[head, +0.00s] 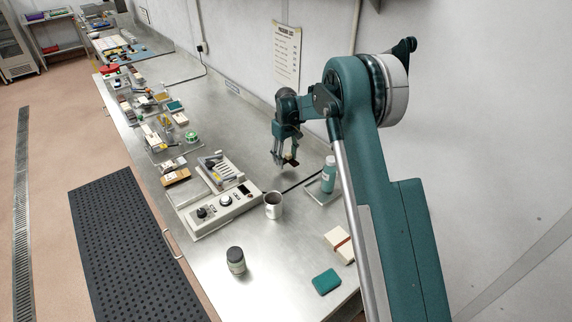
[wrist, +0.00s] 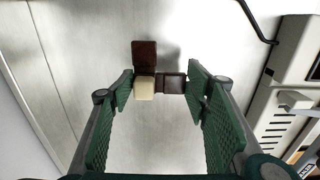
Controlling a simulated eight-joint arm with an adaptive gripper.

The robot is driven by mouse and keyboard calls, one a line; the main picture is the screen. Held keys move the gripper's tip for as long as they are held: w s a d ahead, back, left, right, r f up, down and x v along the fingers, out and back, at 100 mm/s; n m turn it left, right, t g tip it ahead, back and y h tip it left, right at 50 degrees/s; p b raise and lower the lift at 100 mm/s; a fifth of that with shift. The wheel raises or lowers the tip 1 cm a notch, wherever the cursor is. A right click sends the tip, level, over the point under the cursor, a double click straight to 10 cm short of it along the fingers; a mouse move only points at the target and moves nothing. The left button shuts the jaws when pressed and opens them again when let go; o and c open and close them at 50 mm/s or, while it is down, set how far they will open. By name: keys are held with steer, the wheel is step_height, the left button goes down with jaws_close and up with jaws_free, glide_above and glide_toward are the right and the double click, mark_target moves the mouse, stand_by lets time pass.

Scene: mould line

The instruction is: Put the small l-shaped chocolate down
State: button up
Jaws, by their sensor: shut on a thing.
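My gripper (head: 287,160) hangs over the back part of the steel bench, left of my upright arm. In the wrist view my gripper (wrist: 160,86) has its two green ribbed fingers on either side of the small L-shaped chocolate (wrist: 145,57). The chocolate has a dark brown block at the top, a cream block at the corner and a dark block at the right. It also shows as a small dark piece at the fingertips in the head view (head: 293,162). A soft shadow lies on the bench beside it; its exact height is hard to tell.
A control box with dials (head: 222,208) stands in front of my gripper. A metal cup (head: 273,207) and a teal-labelled bottle (head: 328,176) stand nearer. A jar (head: 236,262) and a teal block (head: 326,282) are in front. Bare steel (head: 240,125) lies left of my gripper.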

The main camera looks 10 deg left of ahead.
mark_target(286, 160)
steer(key=shift+f, duration=0.1)
steer(key=shift+f, duration=1.75)
steer(key=shift+f, duration=0.15)
steer(key=o, duration=1)
step_height(286, 160, up, 12)
steer(key=shift+r, duration=0.15)
